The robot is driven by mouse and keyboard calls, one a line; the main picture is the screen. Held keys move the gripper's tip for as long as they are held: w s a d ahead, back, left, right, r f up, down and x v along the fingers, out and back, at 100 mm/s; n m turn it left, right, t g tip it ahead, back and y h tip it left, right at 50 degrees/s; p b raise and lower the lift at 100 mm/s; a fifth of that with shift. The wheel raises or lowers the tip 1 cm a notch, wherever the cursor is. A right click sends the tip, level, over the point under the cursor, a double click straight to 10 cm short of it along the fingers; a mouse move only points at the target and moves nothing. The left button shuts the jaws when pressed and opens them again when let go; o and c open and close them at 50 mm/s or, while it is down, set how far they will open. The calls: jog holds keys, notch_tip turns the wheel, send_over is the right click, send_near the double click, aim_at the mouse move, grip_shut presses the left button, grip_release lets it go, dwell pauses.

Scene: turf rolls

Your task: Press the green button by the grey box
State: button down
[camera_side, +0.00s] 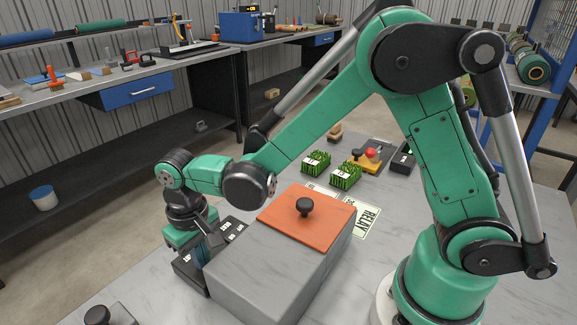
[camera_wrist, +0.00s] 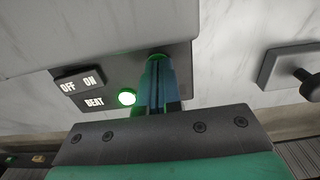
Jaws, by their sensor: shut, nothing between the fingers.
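The grey box (camera_side: 262,268) stands on the table in the side view, with an orange lid (camera_side: 290,222) and a black knob. A dark control panel (camera_side: 189,266) lies along its left side. In the wrist view the panel (camera_wrist: 190,62) carries an OFF/ON switch (camera_wrist: 79,85), a BEAT label and a glowing green-white lamp (camera_wrist: 127,97). My gripper (camera_wrist: 156,62) is shut and empty, its tips over the panel. A green rim (camera_wrist: 158,56) shows at the fingertips, probably the green button, mostly hidden by them. I cannot tell whether they touch it. My gripper (camera_side: 208,247) is low beside the box in the side view.
Two green turf pieces (camera_side: 345,176), a board with a red knob (camera_side: 371,154) and a RELAY card (camera_side: 367,218) lie behind the box. A grey block with a black knob (camera_side: 98,315) is at the front left. The tabletop between it and the panel is clear.

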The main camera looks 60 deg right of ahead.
jog(key=shift+f, duration=0.25)
notch_tip(320, 180, up, 14)
jog(key=shift+r, duration=0.25)
dwell(0.3)
dwell(0.3)
jog(key=s+d+f+t, duration=0.1)
jog(key=s+d+t, duration=0.1)
jog(key=d, duration=0.1)
jog(key=s+d+f+t, duration=0.1)
jog(key=s+d+t, duration=0.1)
jog(key=d, duration=0.2)
jog(key=s+d+f+t, duration=0.1)
jog(key=s+d+t, duration=0.1)
jog(key=d+t, duration=0.1)
jog(key=shift+s+d, duration=0.3)
jog(key=shift+d, duration=0.4)
